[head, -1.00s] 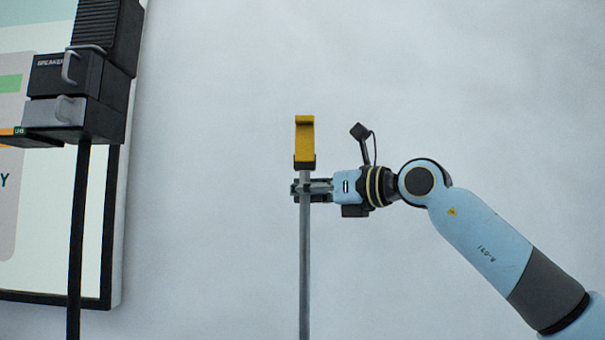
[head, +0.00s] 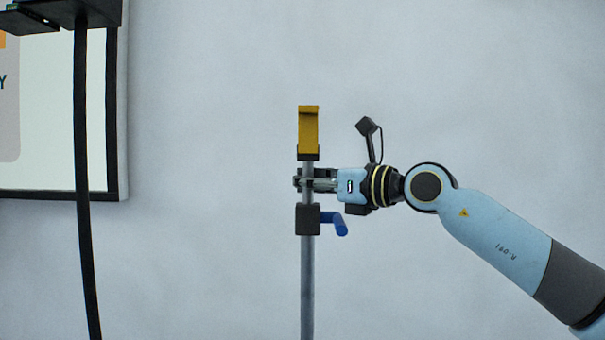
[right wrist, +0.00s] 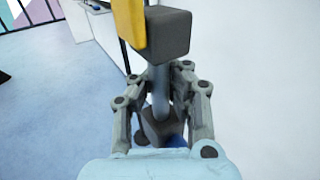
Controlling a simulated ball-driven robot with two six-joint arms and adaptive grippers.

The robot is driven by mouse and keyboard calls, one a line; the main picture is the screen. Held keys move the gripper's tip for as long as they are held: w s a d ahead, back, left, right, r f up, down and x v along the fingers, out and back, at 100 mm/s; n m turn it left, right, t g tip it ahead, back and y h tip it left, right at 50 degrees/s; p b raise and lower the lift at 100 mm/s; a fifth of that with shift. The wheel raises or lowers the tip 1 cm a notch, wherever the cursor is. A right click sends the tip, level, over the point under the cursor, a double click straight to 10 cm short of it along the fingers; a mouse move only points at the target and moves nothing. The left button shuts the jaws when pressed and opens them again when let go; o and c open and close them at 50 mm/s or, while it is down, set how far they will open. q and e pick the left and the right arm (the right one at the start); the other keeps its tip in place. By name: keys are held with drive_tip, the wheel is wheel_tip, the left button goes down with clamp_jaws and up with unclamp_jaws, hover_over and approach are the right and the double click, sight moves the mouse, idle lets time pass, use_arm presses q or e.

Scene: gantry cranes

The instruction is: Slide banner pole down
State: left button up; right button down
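The grey banner pole (head: 307,265) stands upright with a yellow hook-like piece (head: 308,128) in a dark holder on top. A black collar (head: 308,219) with a blue lever (head: 338,222) sits on the pole just below my right gripper (head: 302,181). My right gripper is shut on the pole just under the dark holder. In the right wrist view the fingers (right wrist: 160,105) lie on both sides of the pole (right wrist: 160,88), with the yellow piece (right wrist: 129,25) above and the collar below. My left gripper is out of view.
A black post (head: 82,180) carrying a dark box (head: 40,17) stands at the left, in front of a framed board (head: 60,120) on the wall. The space between that post and the pole looks clear. Furniture (right wrist: 90,15) shows behind in the right wrist view.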

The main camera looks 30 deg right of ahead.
sight(309, 124)
drive_tip(key=c, duration=2)
unclamp_jaws()
drive_tip(key=shift+f, duration=0.25)
drive_tip(key=o, duration=0.5)
drive_tip(key=shift+s+d+r, duration=0.25)
drive_tip(key=shift+s+d, duration=0.05)
drive_tip(key=shift+s, duration=0.2)
drive_tip(key=shift+o, duration=1.4)
drive_tip(key=shift+w, duration=0.2)
drive_tip(key=shift+a+r, duration=0.1)
drive_tip(key=shift+r, duration=0.05)
wheel_tip(309, 124, up, 10)
drive_tip(key=shift+f, duration=0.15)
